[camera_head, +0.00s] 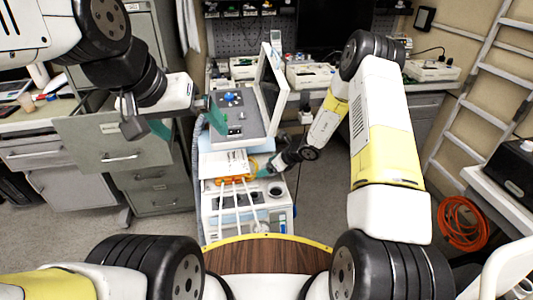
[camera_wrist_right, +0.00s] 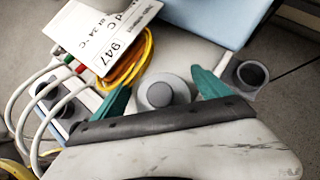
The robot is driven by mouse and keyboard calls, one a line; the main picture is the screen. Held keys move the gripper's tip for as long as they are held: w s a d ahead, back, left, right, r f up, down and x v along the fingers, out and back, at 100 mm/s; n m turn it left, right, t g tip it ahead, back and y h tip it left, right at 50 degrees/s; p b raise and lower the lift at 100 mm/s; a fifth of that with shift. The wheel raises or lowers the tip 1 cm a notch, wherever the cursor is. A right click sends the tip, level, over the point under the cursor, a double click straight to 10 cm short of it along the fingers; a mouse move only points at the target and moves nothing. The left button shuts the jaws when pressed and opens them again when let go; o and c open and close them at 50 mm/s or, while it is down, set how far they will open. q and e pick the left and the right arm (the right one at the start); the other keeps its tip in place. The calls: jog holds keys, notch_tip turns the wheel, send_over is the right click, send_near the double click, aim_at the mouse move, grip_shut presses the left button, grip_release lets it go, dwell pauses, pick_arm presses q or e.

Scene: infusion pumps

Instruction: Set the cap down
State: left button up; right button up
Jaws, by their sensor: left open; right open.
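A round grey cap-like piece (camera_wrist_right: 158,94) with a pale rim sits between the teal fingertips of my right gripper (camera_wrist_right: 168,97) in the right wrist view. The gripper is open, with a visible gap on both sides of the piece. In the head view, my right gripper (camera_head: 264,169) is low over the right side of the white cart (camera_head: 213,213), and the piece is hard to make out there. My left gripper (camera_head: 187,124) is open and empty, left of the grey device (camera_head: 239,128) with the tilted screen (camera_head: 272,84).
A dark-rimmed round holder (camera_wrist_right: 250,76) is right of the piece. A yellow coiled cable (camera_wrist_right: 128,62), a printed white card (camera_wrist_right: 103,33) and several white cables lie to its left. Drawer cabinets (camera_head: 120,140) stand left, and an orange hose coil (camera_head: 463,222) is at right.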

jog(key=v, duration=1.2)
